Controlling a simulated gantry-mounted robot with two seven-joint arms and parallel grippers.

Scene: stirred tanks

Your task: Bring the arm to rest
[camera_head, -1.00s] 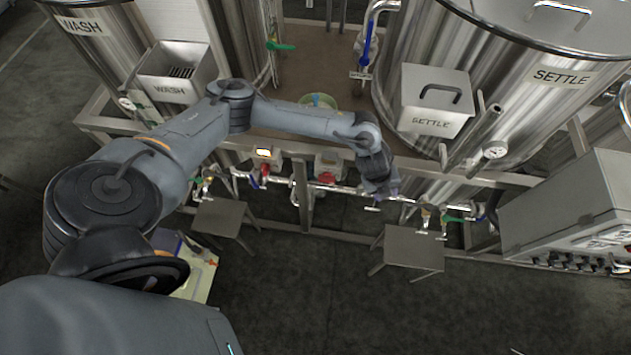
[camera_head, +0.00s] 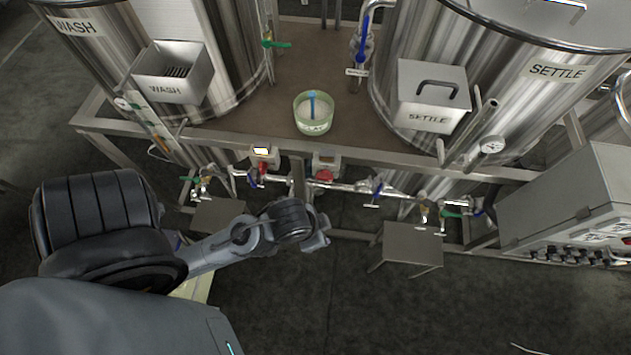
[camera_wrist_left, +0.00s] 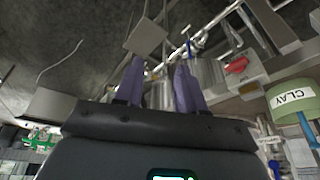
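My left arm comes in from the left in the head view, low in front of the tank frame. Its gripper (camera_head: 318,236) is over the dark floor, in front of the pipework, and points right. In the left wrist view the two purple-grey fingers (camera_wrist_left: 160,80) stand apart with nothing between them, so it is open and empty. My right gripper is in neither view.
A green CLAY tub (camera_head: 313,118) with a blue-handled tool stands on the brown deck (camera_head: 250,120). Pipes with valves (camera_head: 345,187) run below the deck edge. Low metal stools (camera_head: 412,248) and a control box (camera_head: 570,210) stand nearby. Floor (camera_head: 330,310) is open in front.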

